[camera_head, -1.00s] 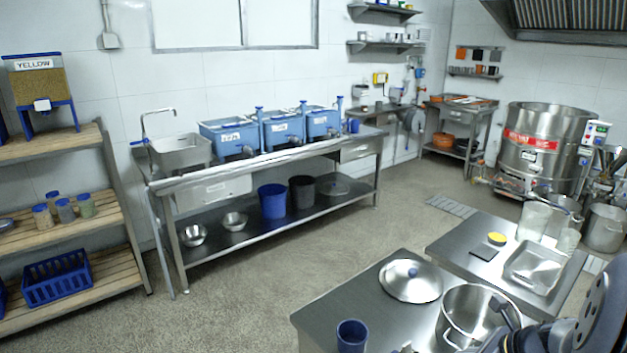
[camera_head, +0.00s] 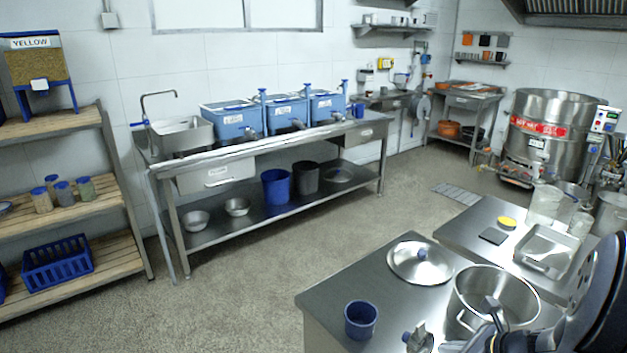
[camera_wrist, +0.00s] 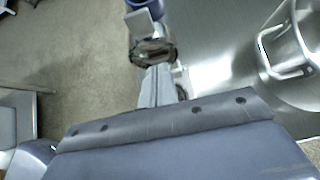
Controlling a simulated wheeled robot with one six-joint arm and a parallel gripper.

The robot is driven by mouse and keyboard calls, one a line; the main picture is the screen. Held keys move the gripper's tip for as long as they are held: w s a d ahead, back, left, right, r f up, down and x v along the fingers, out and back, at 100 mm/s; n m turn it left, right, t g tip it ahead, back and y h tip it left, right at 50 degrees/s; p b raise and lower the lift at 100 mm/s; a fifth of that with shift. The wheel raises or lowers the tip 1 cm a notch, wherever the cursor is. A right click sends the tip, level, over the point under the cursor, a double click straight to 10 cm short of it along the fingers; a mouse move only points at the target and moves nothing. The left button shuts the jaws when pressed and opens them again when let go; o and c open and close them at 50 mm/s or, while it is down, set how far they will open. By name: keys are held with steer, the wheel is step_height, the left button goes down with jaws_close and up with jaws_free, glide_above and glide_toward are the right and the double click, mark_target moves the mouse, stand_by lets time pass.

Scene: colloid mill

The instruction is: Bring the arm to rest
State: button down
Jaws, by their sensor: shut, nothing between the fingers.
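My gripper (camera_wrist: 157,88) shows in the wrist view as slim grey fingers close together, with nothing between them. It is over the steel table's left edge, with floor to its left. A metal fitting (camera_wrist: 152,50) with a blue part lies just beyond the fingertips; I cannot tell whether they touch. In the head view my dark arm fills the lower right corner, in front of the steel table (camera_head: 345,285). A fitting with a blue knob (camera_head: 418,340) shows at the bottom edge there. The open steel pot (camera_head: 465,292) stands close beside the arm.
A second table holds a tray (camera_head: 547,250), a yellow-topped item (camera_head: 507,222) and clear containers (camera_head: 545,203). The floor (camera_head: 240,290) on the left is clear.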

steer(key=shift+s+d+f+t+y+b, duration=0.4)
steer(key=shift+s+f+t+b, duration=0.2)
steer(key=shift+b, duration=1.05)
steer(key=shift+s+d, duration=0.15)
steer(key=shift+d, duration=0.05)
steer(key=s+f+p+v, duration=0.1)
steer(key=v, duration=1.1)
steer(key=shift+s+a+f, duration=0.25)
steer(key=shift+s, duration=0.2)
